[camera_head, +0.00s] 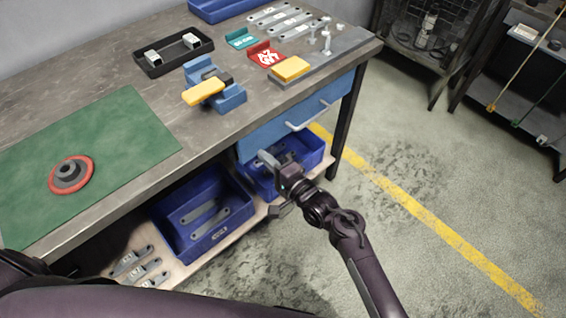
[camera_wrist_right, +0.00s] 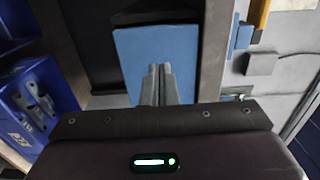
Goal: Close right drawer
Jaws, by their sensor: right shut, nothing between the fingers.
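The blue drawer front (camera_head: 268,132) is under the right end of the workbench, with pale bar handles (camera_head: 302,126) on it. I cannot tell from the head view how far it stands out. In the right wrist view a blue panel (camera_wrist_right: 133,55), apparently the drawer front, lies just beyond the fingers. My right gripper (camera_head: 265,158) is at the lower left end of the drawer front, its fingers together and empty; they also show in the wrist view (camera_wrist_right: 160,72). Contact with the panel is unclear. My left gripper is out of view.
Blue bins (camera_head: 205,245) with grey brackets stand on the lower shelf (camera_head: 240,238); one is behind my right gripper. The worktop (camera_head: 120,75) holds a vise (camera_head: 228,98), a green mat (camera_head: 120,140) and a black tray (camera_head: 150,70). Floor to the right is clear.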

